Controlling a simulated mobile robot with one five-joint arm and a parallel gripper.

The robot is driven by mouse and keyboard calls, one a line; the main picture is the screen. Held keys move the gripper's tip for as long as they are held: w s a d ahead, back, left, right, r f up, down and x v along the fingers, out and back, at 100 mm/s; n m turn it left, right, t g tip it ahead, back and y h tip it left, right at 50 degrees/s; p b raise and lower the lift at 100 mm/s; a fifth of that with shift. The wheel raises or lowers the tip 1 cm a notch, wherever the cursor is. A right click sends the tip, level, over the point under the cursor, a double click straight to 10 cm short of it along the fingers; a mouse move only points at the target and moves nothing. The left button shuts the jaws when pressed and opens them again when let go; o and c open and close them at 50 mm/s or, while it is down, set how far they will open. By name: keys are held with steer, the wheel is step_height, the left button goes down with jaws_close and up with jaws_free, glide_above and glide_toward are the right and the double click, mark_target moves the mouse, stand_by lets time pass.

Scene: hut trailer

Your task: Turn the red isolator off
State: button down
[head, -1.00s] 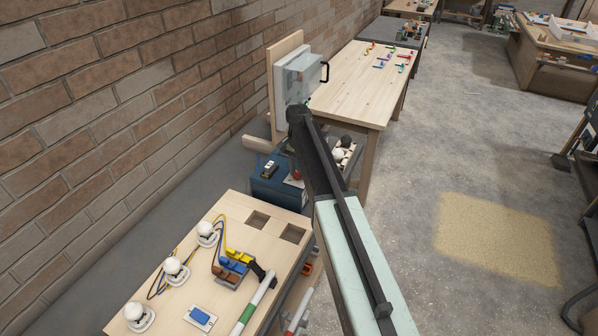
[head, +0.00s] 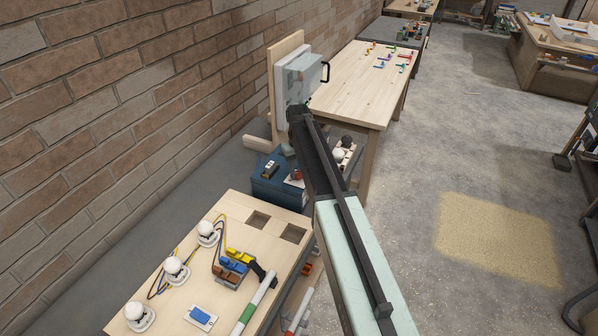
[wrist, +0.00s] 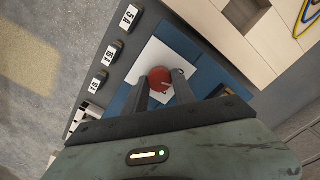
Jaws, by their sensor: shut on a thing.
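The red isolator (wrist: 159,79) is a round red knob on a white plate (wrist: 151,57), which is fixed to a blue panel. My gripper (wrist: 162,77) is shut on the knob, with one dark finger on each side of it in the wrist view. Part of the knob also shows red in the head view (head: 297,175), on the blue box low beside the workbench. My arm hides most of the gripper there. I cannot tell which way the knob is turned.
Black blocks with white labels (wrist: 109,54) stand beside the plate. A clear-covered cabinet (head: 300,80) and a wooden workbench (head: 350,90) stand behind. Open floor (head: 440,150) lies right.

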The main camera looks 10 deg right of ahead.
mark_target(298, 173)
steer(key=n, duration=0.5)
steer(key=shift+s, duration=0.15)
stand_by(0.4)
steer(key=c, duration=1)
jaws_free()
steer(key=shift+c, duration=0.2)
step_height(298, 173, up, 8)
steer(key=p, duration=0.8)
steer(key=shift+f, duration=0.1)
